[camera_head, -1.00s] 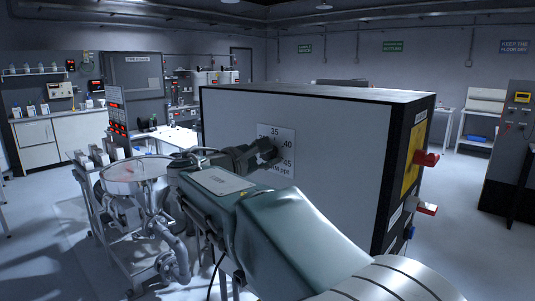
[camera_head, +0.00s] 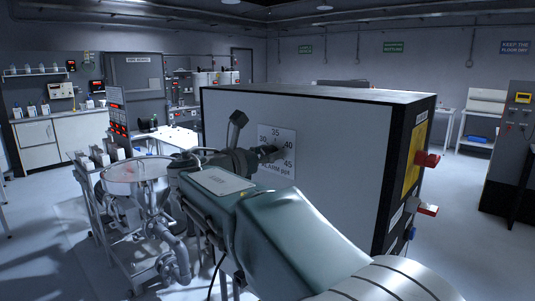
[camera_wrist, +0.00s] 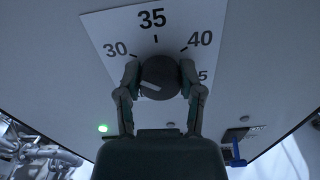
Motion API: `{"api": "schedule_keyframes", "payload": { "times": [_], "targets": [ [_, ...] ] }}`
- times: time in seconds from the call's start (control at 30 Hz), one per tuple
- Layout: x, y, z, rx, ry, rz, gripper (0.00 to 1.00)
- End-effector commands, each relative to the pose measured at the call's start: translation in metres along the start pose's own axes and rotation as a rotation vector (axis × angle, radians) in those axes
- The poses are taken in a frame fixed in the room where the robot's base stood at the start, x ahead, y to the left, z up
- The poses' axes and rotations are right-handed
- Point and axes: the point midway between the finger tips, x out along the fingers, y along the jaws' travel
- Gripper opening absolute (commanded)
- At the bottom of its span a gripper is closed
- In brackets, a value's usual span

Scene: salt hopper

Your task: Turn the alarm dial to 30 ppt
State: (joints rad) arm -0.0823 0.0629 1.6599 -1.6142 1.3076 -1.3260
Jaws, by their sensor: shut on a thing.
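The alarm dial is a dark round knob (camera_wrist: 160,72) on a white scale plate (camera_wrist: 105,28). In the wrist view 30, 35 and 40 show, with 45 partly hidden. The knob's white pointer mark points left and slightly up, toward the 30 side. My gripper (camera_wrist: 159,82) is shut on the knob, one finger on its left and one on its right. In the head view the scale plate (camera_head: 290,135) is on the front of a large box, and my gripper (camera_head: 268,153) reaches it from the left, hiding most of the knob.
The large grey box (camera_head: 320,125) has a yellow panel and red switches (camera_head: 426,159) on its right side. A wheeled metal apparatus (camera_head: 137,172) stands at left. In the wrist view a green light (camera_wrist: 103,128) and a blue handle (camera_wrist: 237,153) sit below the dial.

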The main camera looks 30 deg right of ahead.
Motion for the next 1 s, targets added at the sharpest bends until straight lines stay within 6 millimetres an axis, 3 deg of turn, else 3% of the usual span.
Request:
{"api": "schedule_keyframes", "payload": {
  "times": [0.73,0.77,0.8,1.0],
  "targets": [
    [0.0001,0.0013,-0.007,-0.096,0.011,0.001,0.01],
    [0.0001,0.0013,-0.0068,-0.096,0.011,0.001,0.62],
    [0.0001,0.0013,-0.0063,-0.095,0.01,0.0,0.8],
    [0.0001,0.0007,-0.0036,-0.091,0.006,0.0,0.83]
  ]
}}
